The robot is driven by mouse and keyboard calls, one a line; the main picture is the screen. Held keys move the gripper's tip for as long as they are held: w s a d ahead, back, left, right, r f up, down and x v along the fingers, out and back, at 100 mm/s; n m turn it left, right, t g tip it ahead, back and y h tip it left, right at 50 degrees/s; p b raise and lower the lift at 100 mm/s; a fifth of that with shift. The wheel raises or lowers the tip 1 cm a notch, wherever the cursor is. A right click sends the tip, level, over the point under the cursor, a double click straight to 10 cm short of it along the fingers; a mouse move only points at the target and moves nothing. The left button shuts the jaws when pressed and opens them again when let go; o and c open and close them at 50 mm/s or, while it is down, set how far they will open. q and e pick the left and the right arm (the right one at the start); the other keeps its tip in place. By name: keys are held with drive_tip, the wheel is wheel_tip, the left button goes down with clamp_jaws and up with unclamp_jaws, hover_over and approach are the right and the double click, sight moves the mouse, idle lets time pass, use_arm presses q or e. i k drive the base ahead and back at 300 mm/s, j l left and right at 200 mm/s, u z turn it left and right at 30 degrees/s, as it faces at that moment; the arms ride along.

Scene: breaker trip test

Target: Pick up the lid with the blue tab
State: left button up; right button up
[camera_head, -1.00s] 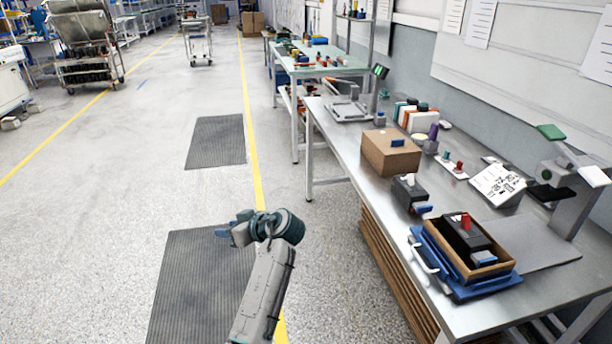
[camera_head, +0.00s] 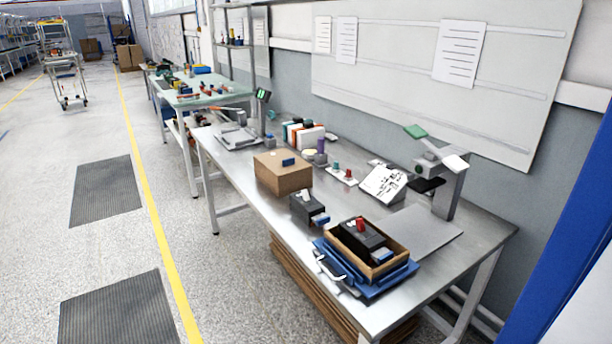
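A brown box-shaped cover (camera_head: 283,178) with a blue tab (camera_head: 288,162) on its top sits on the metal workbench (camera_head: 245,205), left of the middle. It appears to be the lid; what is under it is hidden. Just in front of it is a black device (camera_head: 305,208) with a white switch and a blue piece at its side. Nearer the front edge, another black device (camera_head: 362,240) with a red knob sits in an open brown tray (camera_head: 402,258) on a blue base (camera_head: 385,285). Neither of my grippers is in view.
A grey stand with a green top (camera_head: 440,180) and a printed white panel (camera_head: 383,184) stand at the back right. Small bottles and boxes (camera_head: 303,134) line the wall side. A blue post (camera_head: 570,240) rises at the right. Open floor lies left of the bench.

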sight(282, 171)
drive_tip(key=i+j+z, duration=0.4)
drive_tip(key=j+z, duration=0.25)
drive_tip(key=i+j+z, duration=0.15)
drive_tip(key=z, duration=0.15)
drive_tip(key=j, duration=0.1)
